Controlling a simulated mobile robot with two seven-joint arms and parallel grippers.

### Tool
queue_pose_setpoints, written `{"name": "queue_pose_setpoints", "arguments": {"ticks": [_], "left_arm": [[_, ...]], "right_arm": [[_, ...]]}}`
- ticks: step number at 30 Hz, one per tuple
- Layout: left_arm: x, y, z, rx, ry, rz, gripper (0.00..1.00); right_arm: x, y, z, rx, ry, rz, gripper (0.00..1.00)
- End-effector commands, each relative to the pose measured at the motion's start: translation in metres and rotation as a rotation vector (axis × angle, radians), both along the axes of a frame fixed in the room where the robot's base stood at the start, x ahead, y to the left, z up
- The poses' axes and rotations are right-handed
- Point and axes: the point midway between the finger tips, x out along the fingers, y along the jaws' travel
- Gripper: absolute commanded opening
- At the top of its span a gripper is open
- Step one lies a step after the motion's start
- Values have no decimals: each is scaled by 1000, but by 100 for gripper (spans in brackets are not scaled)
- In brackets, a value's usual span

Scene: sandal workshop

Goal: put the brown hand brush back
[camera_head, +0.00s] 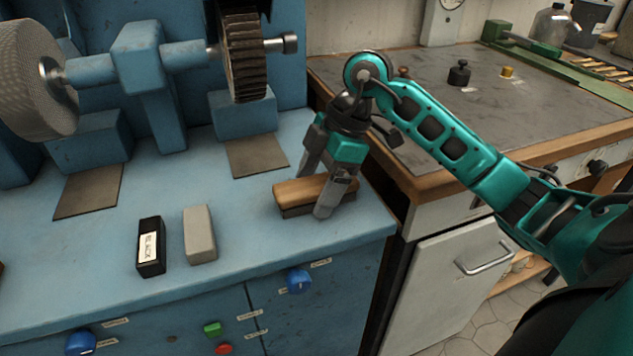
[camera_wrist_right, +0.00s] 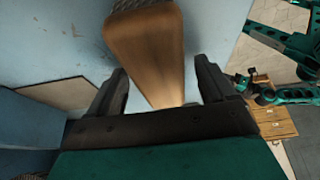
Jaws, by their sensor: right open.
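The brown hand brush (camera_head: 296,192) lies on the blue machine bench near its right front edge, wooden back up. My right gripper (camera_head: 316,198) is open and points down over it, with a finger on either side of the brush. In the right wrist view the brush's wooden back (camera_wrist_right: 150,45) runs between the two fingers (camera_wrist_right: 160,85), with gaps visible on both sides.
A black labelled block (camera_head: 151,248) and a grey block (camera_head: 199,234) stand left of the brush on the blue bench (camera_head: 240,210). Grinding and brush wheels (camera_head: 246,60) are behind. A grey-topped workbench (camera_head: 440,115) with small weights stands at the right.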

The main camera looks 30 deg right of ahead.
Motion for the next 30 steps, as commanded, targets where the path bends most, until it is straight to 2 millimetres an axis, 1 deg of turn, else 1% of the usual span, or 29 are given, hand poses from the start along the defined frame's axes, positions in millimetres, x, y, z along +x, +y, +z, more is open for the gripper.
{"name": "queue_pose_setpoints", "arguments": {"ticks": [4,8,15,18,21,24,30], "left_arm": [[0,0,1,-1,0,1,43],[0,0,5,-2,1,2,43],[0,-1,18,-4,-1,2,43],[1,0,22,-3,-4,3,43],[1,1,23,0,-8,6,43],[0,3,20,3,-4,8,43],[-1,5,19,7,-1,11,43]], "right_arm": [[0,0,3,1,-1,0,83],[-1,-5,17,-1,-3,-1,83],[-5,-25,66,-2,-4,-2,83],[-8,-33,84,-2,-3,-2,83],[-10,-39,99,-1,-3,-1,83],[-11,-43,108,-1,-1,-2,83],[-12,-46,114,0,0,0,83]]}}
